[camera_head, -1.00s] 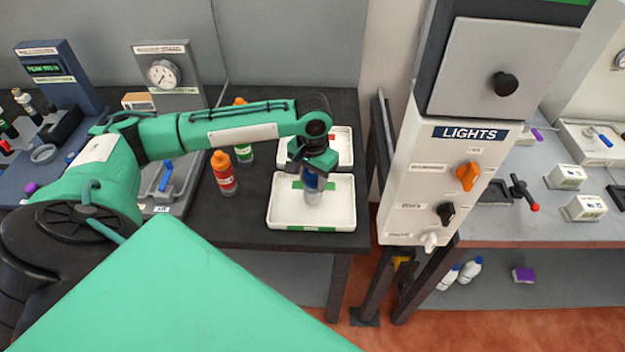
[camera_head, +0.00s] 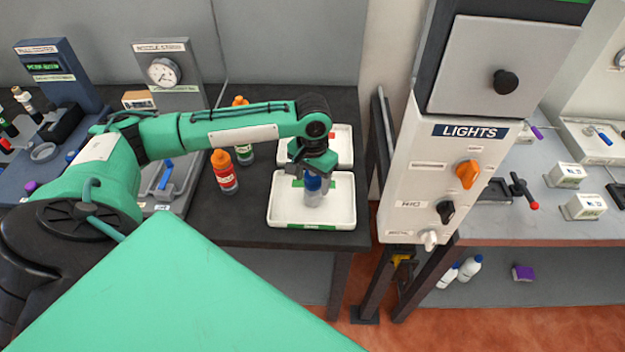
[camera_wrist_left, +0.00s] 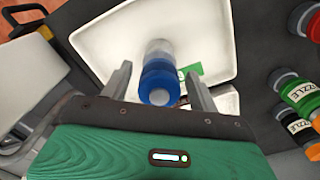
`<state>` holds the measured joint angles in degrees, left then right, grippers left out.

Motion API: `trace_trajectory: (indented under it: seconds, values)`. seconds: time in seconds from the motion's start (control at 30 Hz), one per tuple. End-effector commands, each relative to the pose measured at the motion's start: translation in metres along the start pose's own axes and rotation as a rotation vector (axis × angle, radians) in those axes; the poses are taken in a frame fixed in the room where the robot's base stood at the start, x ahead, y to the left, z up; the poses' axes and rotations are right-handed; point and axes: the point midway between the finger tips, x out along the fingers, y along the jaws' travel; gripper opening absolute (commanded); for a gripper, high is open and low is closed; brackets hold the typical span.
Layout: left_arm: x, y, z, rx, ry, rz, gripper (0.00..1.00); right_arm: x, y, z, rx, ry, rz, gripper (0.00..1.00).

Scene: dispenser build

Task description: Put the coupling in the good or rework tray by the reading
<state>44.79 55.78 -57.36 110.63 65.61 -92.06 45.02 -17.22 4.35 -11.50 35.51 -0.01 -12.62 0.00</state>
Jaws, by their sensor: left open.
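The coupling (camera_head: 313,192), a grey cylinder with a blue upper part, stands in the front white tray, which has a green label on its front rim (camera_head: 311,227). In the left wrist view the coupling (camera_wrist_left: 158,75) sits between two spread fingers with room on both sides. My left gripper (camera_head: 312,172) is open around the coupling's upper part, above the front tray. The rear white tray (camera_head: 341,140) with a red mark is partly hidden behind my left arm. My right gripper is not in view.
An orange-capped red bottle (camera_head: 225,172) and a green bottle (camera_head: 244,154) stand left of the trays. A dial gauge stand (camera_head: 163,72) is at the back left. The white LIGHTS panel (camera_head: 440,180) rises right of the table edge.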

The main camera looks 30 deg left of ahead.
Motion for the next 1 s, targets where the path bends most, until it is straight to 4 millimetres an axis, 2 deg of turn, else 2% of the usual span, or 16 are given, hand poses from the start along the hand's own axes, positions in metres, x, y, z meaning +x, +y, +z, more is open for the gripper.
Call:
trace_trajectory:
  seconds: [0.3,0.5,0.7,1.0]
  values:
    - [-0.065,0.0,-0.001,0.001,0.007,0.002,0.61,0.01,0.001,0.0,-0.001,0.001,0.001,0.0]
    - [-0.099,0.0,-0.001,0.0,0.004,0.001,0.61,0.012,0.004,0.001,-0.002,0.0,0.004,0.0]
    - [-0.113,0.0,-0.001,0.0,0.002,0.001,0.61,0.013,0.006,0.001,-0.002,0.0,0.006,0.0]
    - [-0.114,0.0,0.0,0.0,0.002,0.001,0.61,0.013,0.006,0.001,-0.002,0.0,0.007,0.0]
